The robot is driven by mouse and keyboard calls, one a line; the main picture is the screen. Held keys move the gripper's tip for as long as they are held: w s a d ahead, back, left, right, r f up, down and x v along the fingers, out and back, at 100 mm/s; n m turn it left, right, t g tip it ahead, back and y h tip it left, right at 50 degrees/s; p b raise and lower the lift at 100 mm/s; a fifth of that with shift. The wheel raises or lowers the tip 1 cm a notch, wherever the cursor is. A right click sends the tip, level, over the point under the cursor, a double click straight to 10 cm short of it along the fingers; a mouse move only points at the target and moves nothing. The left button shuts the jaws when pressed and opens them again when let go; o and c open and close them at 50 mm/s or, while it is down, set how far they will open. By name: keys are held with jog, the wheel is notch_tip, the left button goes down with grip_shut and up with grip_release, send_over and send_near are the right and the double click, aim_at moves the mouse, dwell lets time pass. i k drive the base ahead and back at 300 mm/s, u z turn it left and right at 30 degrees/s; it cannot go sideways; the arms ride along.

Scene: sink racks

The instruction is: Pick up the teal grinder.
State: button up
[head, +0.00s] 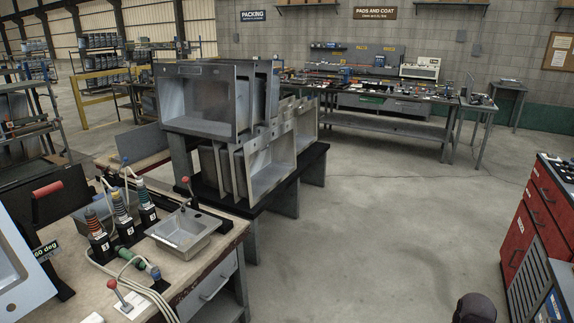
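A tool with a green to teal body (137,262) lies on its side on the workbench (185,272) at the lower left, with a pale hose or cord beside it. Behind it, several tools stand upright in black numbered holders: one with orange bands (95,222), one with yellow and orange bands (121,207), and one with a teal band (143,194). Cords rise from their tops. At this size I cannot tell for certain which one is the teal grinder. My gripper is not in view.
A small steel sink (184,232) sits on the bench beside the holders. A rack of steel sinks (265,168) stands behind the bench. A red drawer cabinet (530,222) is at the right. The concrete floor (390,235) between is clear. A dark rounded part shows at the bottom right.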

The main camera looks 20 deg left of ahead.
aim_at(146, 206)
jog(key=i, duration=1.55)
jog(key=u, duration=0.45)
jog(key=i, duration=0.75)
jog(key=u, duration=0.75)
jog(key=i, duration=0.55)
jog(key=u, duration=0.8)
jog(key=i, duration=0.75)
jog(key=u, duration=0.45)
